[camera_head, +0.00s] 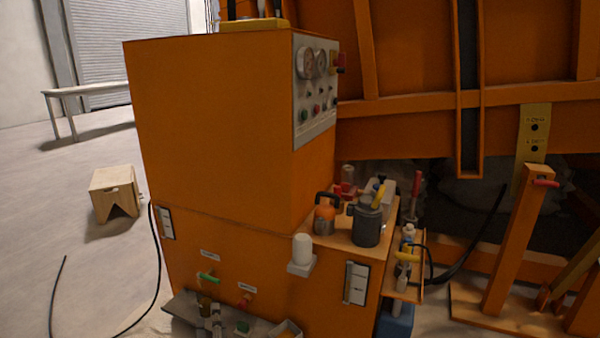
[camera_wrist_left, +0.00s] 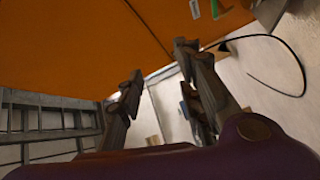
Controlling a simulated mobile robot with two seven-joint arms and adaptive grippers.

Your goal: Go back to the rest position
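The orange cabinet side (camera_wrist_left: 90,45) fills the upper left of that view. My right gripper is in neither view.
A wooden stool (camera_head: 115,192) and black cable (camera_head: 157,270) are left, with open floor around.

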